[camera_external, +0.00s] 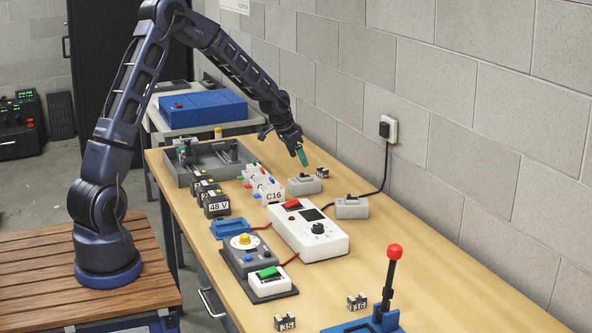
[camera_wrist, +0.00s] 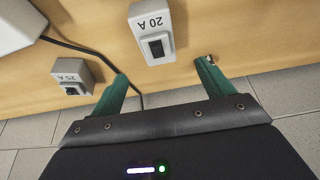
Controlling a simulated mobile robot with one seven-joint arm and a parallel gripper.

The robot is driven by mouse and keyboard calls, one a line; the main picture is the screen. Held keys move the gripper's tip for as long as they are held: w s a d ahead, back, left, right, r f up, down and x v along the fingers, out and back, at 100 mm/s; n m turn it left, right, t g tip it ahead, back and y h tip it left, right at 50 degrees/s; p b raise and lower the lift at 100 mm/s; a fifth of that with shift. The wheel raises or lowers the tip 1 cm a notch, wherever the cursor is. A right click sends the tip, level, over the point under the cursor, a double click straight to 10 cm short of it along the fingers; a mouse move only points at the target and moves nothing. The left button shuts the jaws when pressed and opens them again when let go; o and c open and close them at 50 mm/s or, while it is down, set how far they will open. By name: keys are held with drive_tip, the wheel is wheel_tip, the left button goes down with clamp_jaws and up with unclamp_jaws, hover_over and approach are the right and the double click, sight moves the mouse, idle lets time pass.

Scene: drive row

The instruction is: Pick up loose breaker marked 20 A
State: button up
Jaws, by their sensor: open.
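The loose breaker marked 20 A (camera_wrist: 152,35) is a light grey block with a dark rocker switch; its label appears upside down in the wrist view. In the external view it appears to be the farther grey block (camera_external: 304,186) on the bench, its marking unreadable there. My gripper (camera_wrist: 163,69) is open and empty, with green fingers apart. In the wrist view the breaker lies beyond the fingertips, roughly in line with the gap. In the external view my gripper (camera_external: 302,156) hangs above the bench just behind that block.
A similar breaker marked 25 A (camera_wrist: 73,80) lies nearer the wall; it also shows in the external view (camera_external: 351,208). A black cord runs from the wall plug (camera_external: 388,128) past them. The white instrument box (camera_external: 318,241) stands nearer the camera. A small block (camera_external: 323,172) lies close behind.

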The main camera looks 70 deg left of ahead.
sight(304, 172)
drive_tip(key=x, duration=1)
drive_tip(key=shift+s+d+f, duration=0.15)
drive_tip(key=shift+s, duration=0.1)
